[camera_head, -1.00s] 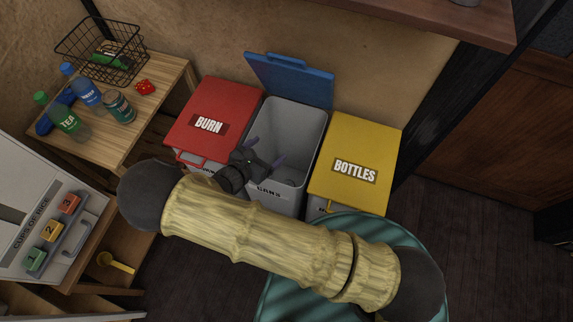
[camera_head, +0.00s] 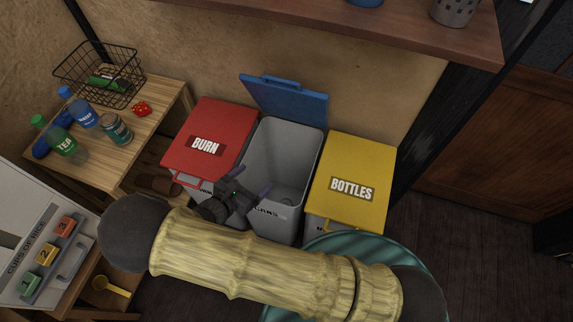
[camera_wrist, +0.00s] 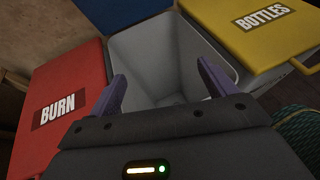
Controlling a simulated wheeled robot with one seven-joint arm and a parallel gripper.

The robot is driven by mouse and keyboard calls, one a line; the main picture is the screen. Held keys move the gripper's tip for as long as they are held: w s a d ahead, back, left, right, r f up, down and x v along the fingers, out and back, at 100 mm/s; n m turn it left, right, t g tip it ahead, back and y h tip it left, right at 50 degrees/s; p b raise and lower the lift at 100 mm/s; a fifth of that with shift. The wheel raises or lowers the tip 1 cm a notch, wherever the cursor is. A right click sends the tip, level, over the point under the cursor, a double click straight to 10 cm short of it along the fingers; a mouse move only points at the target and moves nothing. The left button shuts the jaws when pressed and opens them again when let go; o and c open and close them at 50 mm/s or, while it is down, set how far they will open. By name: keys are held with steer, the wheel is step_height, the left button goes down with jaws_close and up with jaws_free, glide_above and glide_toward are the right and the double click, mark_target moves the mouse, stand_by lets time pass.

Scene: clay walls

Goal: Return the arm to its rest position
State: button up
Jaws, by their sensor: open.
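My gripper (camera_head: 254,189) is open, with its two purple fingers spread apart and nothing between them. It is at the front of the open middle bin (camera_head: 284,150), which is grey with a raised blue lid (camera_head: 286,101). In the wrist view, the gripper's fingers (camera_wrist: 168,90) point over the bin's opening (camera_wrist: 165,65). My arm stretches across the lower part of the head view.
The red BURN bin (camera_head: 208,142) is on the left and the yellow BOTTLES bin (camera_head: 352,180) on the right, both with lids shut. A wooden table (camera_head: 150,97) holds bottles, a can and a wire basket (camera_head: 98,73). A shelf (camera_head: 400,25) hangs above.

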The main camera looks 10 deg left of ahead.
steer(key=w+d+r+m+g+h, duration=0.1)
steer(key=w+d+r+m+g, duration=0.15)
steer(key=d+m, duration=0.3)
steer(key=w+d+r+m+g, duration=0.1)
steer(key=d+r+m+g, duration=0.25)
steer(key=d, duration=0.25)
steer(key=w+d+r+m+g+h, duration=0.1)
steer(key=w+d+r+m+g, duration=0.1)
steer(key=d+m+g, duration=0.3)
steer(key=s+d+r+m+t+y, duration=0.1)
steer(key=s+d+r+m+y, duration=0.15)
steer(key=d+r+m, duration=0.55)
steer(key=s+d+r+m+y, duration=0.1)
steer(key=d+r+m+y, duration=0.4)
steer(key=d+m, duration=0.45)
steer(key=w+p+v, duration=0.2)
steer(key=p+v, duration=0.6)
steer(key=v, duration=0.1)
steer(key=w+a+r+p+v, duration=0.1)
steer(key=w+p+v, duration=0.1)
steer(key=p+v, duration=0.6)
steer(key=shift+d+r+h+p, duration=0.35)
steer(key=shift+d+r+p, duration=0.1)
steer(key=shift+p, duration=0.35)
steer(key=shift+w, duration=0.1)
